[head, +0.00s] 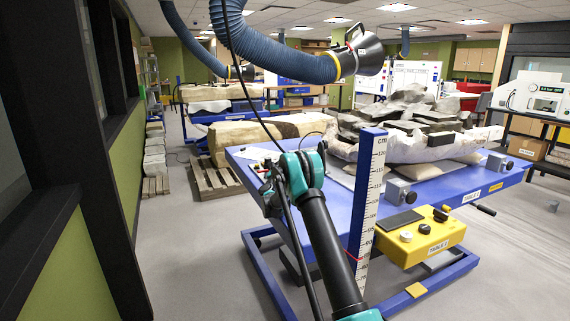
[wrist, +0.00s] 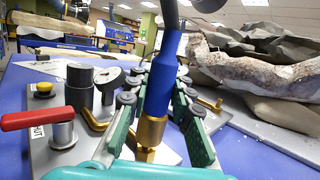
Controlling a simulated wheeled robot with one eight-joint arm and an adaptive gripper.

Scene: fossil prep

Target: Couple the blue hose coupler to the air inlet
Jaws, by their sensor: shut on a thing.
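The blue hose coupler (wrist: 163,88) stands nearly upright between the green fingers of my gripper (wrist: 158,108) in the wrist view, with a dark hose (wrist: 170,14) leaving its top. My gripper is shut on it. A wide brass collar (wrist: 151,130) is at its lower end. A narrower brass piece (wrist: 146,154) shows directly below, over the grey panel (wrist: 62,160); I take it for the air inlet. I cannot tell whether the two are joined or only lined up. In the head view my arm hides the coupler and inlet; my gripper (head: 270,190) is partly visible over the table's left end.
The panel carries a red lever valve (wrist: 42,118), a black cylinder (wrist: 79,86), a gauge (wrist: 107,76) and a yellow button (wrist: 43,88), all left of my fingers. A fossil block (head: 415,135) lies on the blue table (head: 335,190). A scale post (head: 368,200) stands right of my arm.

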